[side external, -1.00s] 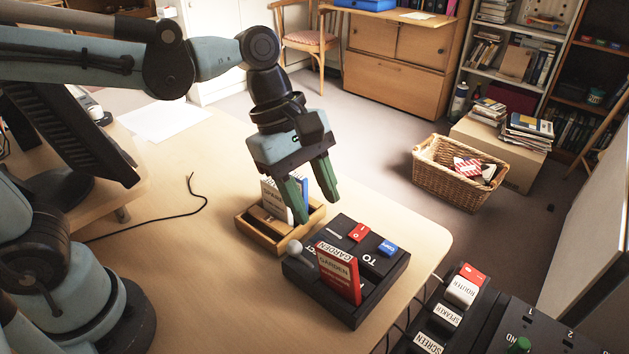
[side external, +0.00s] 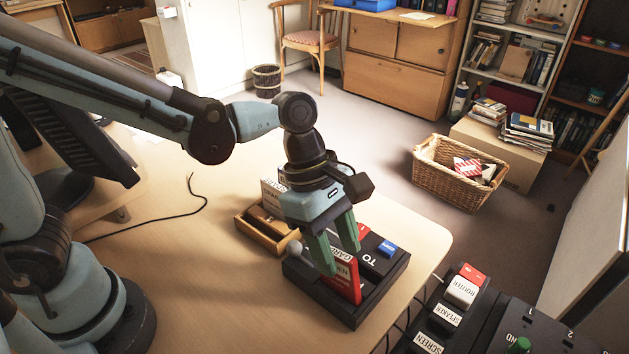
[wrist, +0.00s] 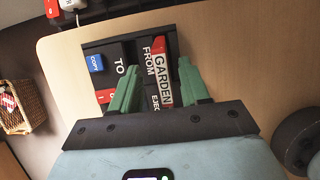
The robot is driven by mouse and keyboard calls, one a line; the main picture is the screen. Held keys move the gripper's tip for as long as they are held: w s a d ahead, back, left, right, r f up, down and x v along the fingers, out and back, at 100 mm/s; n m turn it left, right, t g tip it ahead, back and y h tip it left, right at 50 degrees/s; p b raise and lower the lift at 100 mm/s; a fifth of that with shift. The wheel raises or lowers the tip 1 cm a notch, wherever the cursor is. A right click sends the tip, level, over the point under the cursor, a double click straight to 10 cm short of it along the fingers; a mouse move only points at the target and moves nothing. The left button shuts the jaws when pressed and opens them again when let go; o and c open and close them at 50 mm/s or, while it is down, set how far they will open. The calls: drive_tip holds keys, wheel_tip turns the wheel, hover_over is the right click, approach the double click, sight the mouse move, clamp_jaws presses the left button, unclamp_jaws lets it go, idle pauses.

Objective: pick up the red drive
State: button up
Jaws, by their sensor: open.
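The red drive (side external: 345,285), labelled GARDEN, stands upright in a slot of the black dock (side external: 325,310). In the wrist view the red drive (wrist: 163,82) lies between my two green fingers, in the slot beside the word FROM. My gripper (side external: 341,260) points down over the dock, with its fingers on either side of the drive's upper part. The jaws are open, and in the wrist view (wrist: 158,70) a gap shows beside the drive. The fingers hide part of the drive in the side view; I cannot tell whether either touches it.
A blue COPY button (side external: 388,247) and a TO slot are on the dock's right. A black switch strip (side external: 440,318) is at front right. The table's right side is clear.

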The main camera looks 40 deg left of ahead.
sight(343, 274)
drive_tip(key=shift+x, duration=2.4)
drive_tip(key=shift+s, duration=0.15)
drive_tip(key=shift+c, duration=0.3)
